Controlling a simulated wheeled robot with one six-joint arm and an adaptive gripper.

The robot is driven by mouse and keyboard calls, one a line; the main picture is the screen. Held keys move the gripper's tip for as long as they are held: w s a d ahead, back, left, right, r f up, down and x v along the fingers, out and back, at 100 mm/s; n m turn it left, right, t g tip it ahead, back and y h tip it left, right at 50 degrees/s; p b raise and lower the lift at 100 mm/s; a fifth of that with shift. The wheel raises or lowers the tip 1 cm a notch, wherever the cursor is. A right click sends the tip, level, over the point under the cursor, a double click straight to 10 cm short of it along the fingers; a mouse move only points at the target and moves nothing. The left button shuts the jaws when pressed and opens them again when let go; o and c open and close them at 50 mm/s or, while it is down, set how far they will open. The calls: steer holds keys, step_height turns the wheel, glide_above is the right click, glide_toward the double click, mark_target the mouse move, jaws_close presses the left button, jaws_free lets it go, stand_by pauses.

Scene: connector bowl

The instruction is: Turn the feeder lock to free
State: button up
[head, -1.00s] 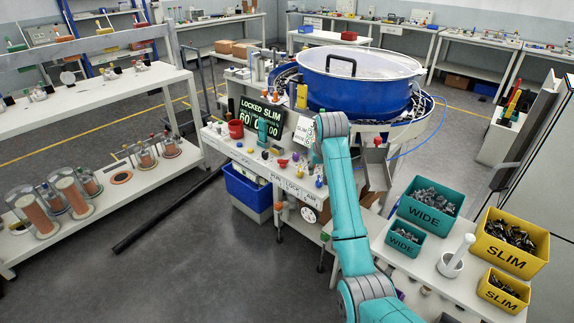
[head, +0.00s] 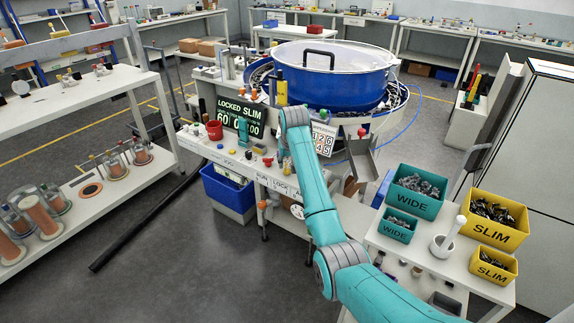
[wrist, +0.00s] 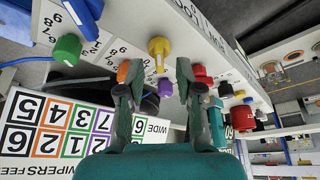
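The feeder console (head: 222,150) carries a display (head: 240,112) reading "LOCKED SLIM" and a row of coloured knobs. A "LOCK" label (head: 284,188) shows on its front edge. Which knob is the feeder lock I cannot tell. In the wrist view my gripper (wrist: 154,85) is open and empty, its two dark fingers pointing at the console. A yellow knob (wrist: 158,48) shows beyond the gap between the fingertips, with a purple knob (wrist: 165,88) inside the gap. An orange knob (wrist: 123,72) is partly hidden by the left finger, and a red knob (wrist: 201,75) is beside the right finger.
A green knob (wrist: 67,49) is further left and a teal upright part (wrist: 216,122) stands right of the fingers. A numbered colour card (wrist: 50,125) lies close by. The blue bowl (head: 330,85) rises behind the console. Teal bins (head: 417,185) and yellow bins (head: 494,220) stand at right.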

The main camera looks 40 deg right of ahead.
steer(key=shift+x, duration=0.95)
steer(key=shift+r, duration=0.1)
jaws_close()
